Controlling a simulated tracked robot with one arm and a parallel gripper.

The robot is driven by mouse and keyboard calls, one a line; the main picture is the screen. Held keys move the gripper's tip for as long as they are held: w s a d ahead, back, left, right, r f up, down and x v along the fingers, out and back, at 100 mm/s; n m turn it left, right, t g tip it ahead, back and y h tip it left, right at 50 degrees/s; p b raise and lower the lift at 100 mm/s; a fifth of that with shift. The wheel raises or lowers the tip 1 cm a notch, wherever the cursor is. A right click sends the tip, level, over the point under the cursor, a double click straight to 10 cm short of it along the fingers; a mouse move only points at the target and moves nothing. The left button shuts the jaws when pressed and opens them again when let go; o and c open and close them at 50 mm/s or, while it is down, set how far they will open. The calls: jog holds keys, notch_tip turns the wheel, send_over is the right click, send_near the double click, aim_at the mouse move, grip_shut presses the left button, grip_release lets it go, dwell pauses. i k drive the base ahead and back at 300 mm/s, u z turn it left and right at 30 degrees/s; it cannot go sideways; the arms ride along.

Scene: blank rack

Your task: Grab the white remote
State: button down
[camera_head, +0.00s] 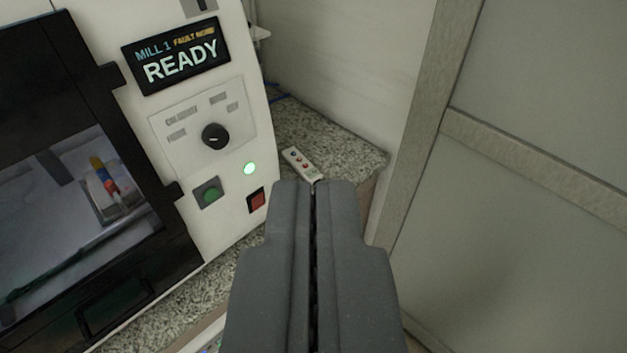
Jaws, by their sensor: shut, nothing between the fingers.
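The white remote (298,160) lies on the speckled counter, to the right of the milling machine. It is slim and has small coloured buttons. Its near end is close to my gripper's tips in the picture and may be partly hidden by them. My gripper (314,184) is dark grey, shut and empty, and points forward toward the counter. From this view I cannot tell how far the tips are from the remote.
The white milling machine (185,110) with a READY display (176,53) stands at left, close to the remote. The speckled counter (345,150) ends at a right corner. A pale framed panel (540,220) fills the right side. A white wall (340,60) stands behind.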

aim_at(302, 165)
jog(key=u, duration=1.75)
jog(key=k, duration=1.4)
jog(key=z, duration=1.25)
jog(key=i, duration=1)
